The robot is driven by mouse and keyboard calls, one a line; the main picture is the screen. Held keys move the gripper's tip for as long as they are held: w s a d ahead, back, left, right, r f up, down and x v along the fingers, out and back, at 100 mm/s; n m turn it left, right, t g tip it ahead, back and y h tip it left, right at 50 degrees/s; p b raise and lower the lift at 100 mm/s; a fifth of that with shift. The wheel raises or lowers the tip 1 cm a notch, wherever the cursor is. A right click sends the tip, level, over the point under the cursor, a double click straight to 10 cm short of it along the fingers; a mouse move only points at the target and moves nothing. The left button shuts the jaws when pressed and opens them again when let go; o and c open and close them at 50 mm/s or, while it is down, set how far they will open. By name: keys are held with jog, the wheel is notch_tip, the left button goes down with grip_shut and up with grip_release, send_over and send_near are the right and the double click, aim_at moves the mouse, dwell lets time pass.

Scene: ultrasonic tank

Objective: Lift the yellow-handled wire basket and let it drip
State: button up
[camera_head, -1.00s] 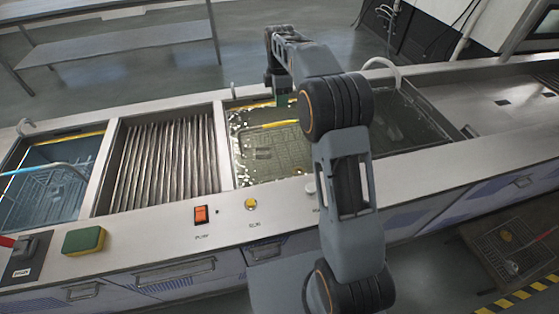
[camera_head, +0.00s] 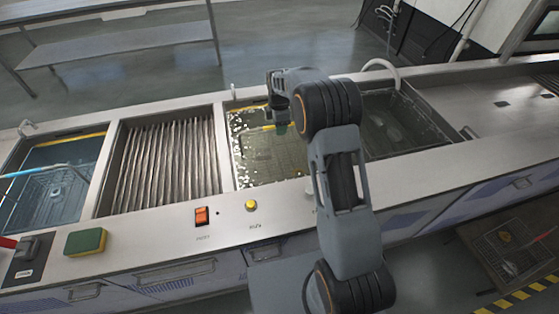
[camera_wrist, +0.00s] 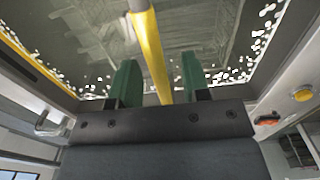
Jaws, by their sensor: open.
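The yellow handle (camera_wrist: 151,45) of the wire basket runs between the two green fingers of my gripper (camera_wrist: 158,80) in the wrist view. The fingers are open, with a gap on each side of the handle. In the head view a short piece of the yellow handle (camera_head: 268,128) shows left of my arm. The wire basket (camera_head: 262,152) sits under the liquid of the middle tank, blurred by bubbles and glints. In the head view my arm hides the right part of the basket and the fingertips.
A ribbed drain section (camera_head: 168,155) and a blue-water tank (camera_head: 50,185) lie to the left. Another tank (camera_head: 400,125) is to the right. An orange switch (camera_head: 202,215), a yellow button (camera_head: 251,205) and a sponge (camera_head: 85,241) are on the front ledge.

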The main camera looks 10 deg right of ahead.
jog(key=shift+f, duration=0.1)
grip_shut()
dwell(0.4)
notch_tip(320, 180, up, 23)
jog(key=p, duration=0.5)
jog(key=shift+f, duration=0.2)
dwell(0.8)
